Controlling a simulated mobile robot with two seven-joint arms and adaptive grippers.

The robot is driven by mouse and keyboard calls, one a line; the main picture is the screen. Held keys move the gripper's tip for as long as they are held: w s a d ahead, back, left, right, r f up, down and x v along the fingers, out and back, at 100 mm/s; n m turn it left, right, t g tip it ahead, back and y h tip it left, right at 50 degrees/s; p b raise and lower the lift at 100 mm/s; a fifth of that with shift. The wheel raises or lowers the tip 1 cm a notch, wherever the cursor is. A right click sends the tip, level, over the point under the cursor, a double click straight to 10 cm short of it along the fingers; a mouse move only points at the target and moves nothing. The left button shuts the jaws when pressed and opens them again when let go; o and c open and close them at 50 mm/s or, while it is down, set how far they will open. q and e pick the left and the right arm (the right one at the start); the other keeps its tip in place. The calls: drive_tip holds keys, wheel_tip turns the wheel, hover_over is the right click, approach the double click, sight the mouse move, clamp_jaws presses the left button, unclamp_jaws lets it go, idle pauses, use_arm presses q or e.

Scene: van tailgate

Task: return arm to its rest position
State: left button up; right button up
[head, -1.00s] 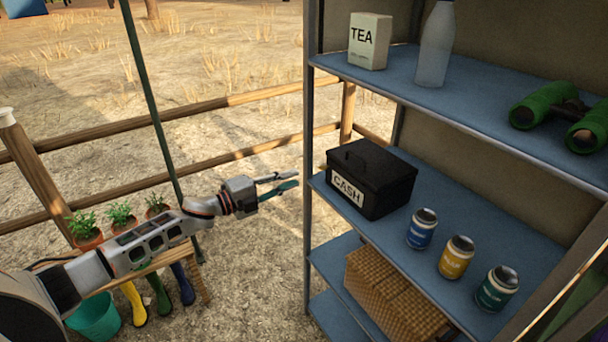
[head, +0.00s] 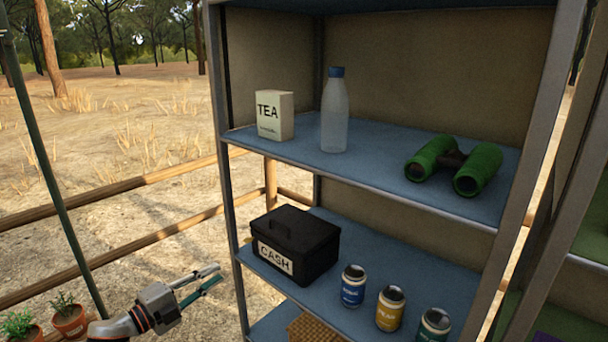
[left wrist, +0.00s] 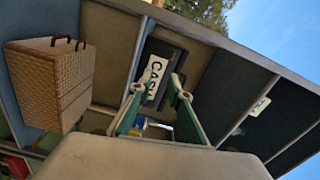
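My left gripper (head: 208,281) is at the lower left of the head view, in front of the shelf unit's left post and apart from it. Its two fingers are spread with nothing between them. In the left wrist view the fingers (left wrist: 156,95) are also apart, with the black cash box (left wrist: 162,62) beyond them. Only the end of the left arm shows. My right gripper is in neither view.
The cash box (head: 293,244) stands on the middle shelf beside three tins (head: 390,309). A tea box (head: 275,115), bottle (head: 334,115) and green binoculars (head: 455,165) are above. A wicker basket (left wrist: 48,85) is below. Potted plants (head: 69,316) stand at lower left.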

use_arm(q)
drive_tip(key=s+d+f+n+g+y, duration=0.1)
drive_tip(key=s+d+f+n+y, duration=0.1)
drive_tip(key=s+f+n, duration=0.4)
drive_tip(key=s+d+f+n+g+y, duration=0.1)
drive_tip(key=s+d+f+n+y, duration=0.2)
drive_tip(key=s+f+n, duration=0.4)
drive_tip(key=s+d+f+n+g+y, duration=0.1)
drive_tip(key=s+d+f+n+y, duration=0.1)
drive_tip(key=s+f+n, duration=0.4)
drive_tip(key=s+f, duration=0.2)
drive_tip(key=s, duration=0.4)
drive_tip(key=s+d+f, duration=0.1)
drive_tip(key=s+f, duration=0.2)
drive_tip(key=s, duration=0.3)
drive_tip(key=shift+s+d+f+g+y, duration=0.25)
drive_tip(key=shift+d+f+g+y, duration=0.05)
drive_tip(key=shift+g+y, duration=0.1)
